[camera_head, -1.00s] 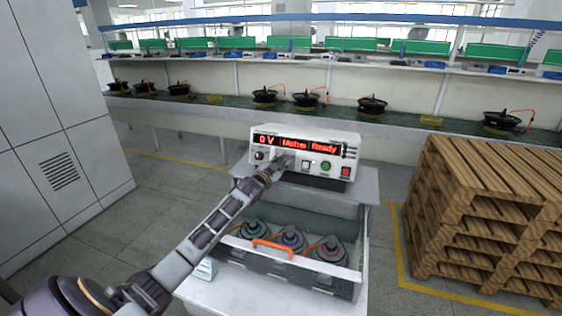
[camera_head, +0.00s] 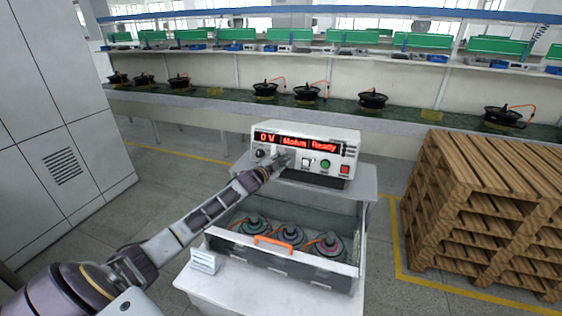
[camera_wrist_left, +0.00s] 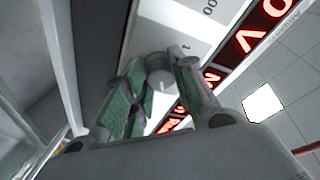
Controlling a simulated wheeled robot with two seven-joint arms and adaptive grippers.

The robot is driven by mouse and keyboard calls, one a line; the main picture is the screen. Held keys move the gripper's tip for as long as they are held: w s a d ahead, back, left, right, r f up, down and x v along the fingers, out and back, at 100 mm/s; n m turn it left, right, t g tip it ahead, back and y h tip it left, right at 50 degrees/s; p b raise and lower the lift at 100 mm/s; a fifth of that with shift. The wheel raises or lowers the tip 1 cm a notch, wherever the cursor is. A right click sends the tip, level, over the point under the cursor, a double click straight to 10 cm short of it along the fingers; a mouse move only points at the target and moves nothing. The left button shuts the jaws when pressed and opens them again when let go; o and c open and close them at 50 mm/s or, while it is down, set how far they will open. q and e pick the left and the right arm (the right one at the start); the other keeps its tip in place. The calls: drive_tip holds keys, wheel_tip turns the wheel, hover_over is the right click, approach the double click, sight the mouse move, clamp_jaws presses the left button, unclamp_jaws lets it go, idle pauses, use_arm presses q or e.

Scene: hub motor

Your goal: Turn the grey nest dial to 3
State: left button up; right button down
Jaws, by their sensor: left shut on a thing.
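A white tester (camera_head: 345,134) with a red lit display (camera_head: 295,143) reading "0 V", a unit word like "Mohm", and "Ready" stands on a white cart. My left gripper (camera_head: 283,160) is at the tester's front face, below the display, and hides the dial there in the head view. In the left wrist view, the left gripper (camera_wrist_left: 157,85) is shut with its green-padded fingers around a small grey dial (camera_wrist_left: 160,72). A printed "1" shows beside the dial. Its pointer cannot be made out. My right gripper is not in view.
A black knob (camera_head: 259,154), a white switch (camera_head: 307,163), a green button (camera_head: 325,164) and a red button (camera_head: 345,169) sit on the panel. Below is a tray (camera_head: 312,268) with an orange handle and three motors. Wooden pallets (camera_head: 485,210) stand right, a grey cabinet (camera_head: 62,130) left.

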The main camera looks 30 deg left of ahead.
use_arm(q)
drive_tip(key=o, duration=1)
drive_tip(key=shift+o, duration=0.2)
drive_tip(key=shift+s, duration=0.1)
drive_tip(key=shift+s, duration=0.1)
drive_tip(key=s+r, duration=0.1)
drive_tip(key=s, duration=1)
drive_tip(key=shift+s+d+r, duration=0.15)
drive_tip(key=shift+s, duration=0.05)
idle(0.3)
idle(0.8)
